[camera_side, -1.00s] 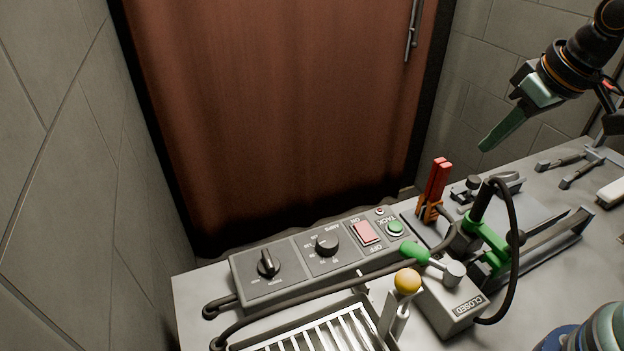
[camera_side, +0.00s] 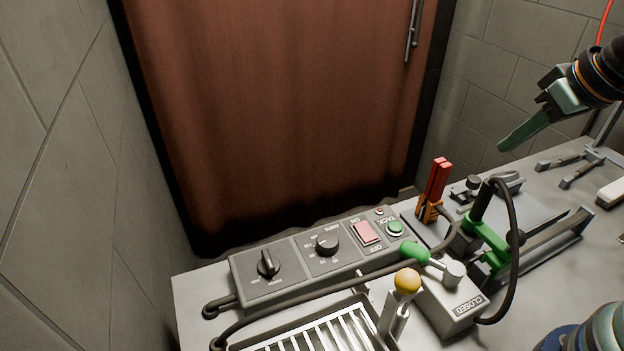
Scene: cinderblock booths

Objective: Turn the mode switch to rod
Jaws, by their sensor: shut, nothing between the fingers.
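The mode switch (camera_side: 267,264) is a black rotary knob on the left panel of a grey control box. Its pointer stands roughly up in the picture; the small labels around it are too small to read. My gripper (camera_side: 503,147) is at the upper right, high above the bench and far from the switch. Its green fingers are shut together, with nothing held, and point down and to the left.
The control box also carries an amps knob (camera_side: 327,244), a red rocker (camera_side: 367,232) and a green tack button (camera_side: 395,228). Right of it stand red-handled pliers (camera_side: 435,190), a green clamp (camera_side: 487,240) and a box marked CLOSED (camera_side: 456,308). A slatted grate (camera_side: 330,334) and yellow-knobbed lever (camera_side: 407,281) are in front.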

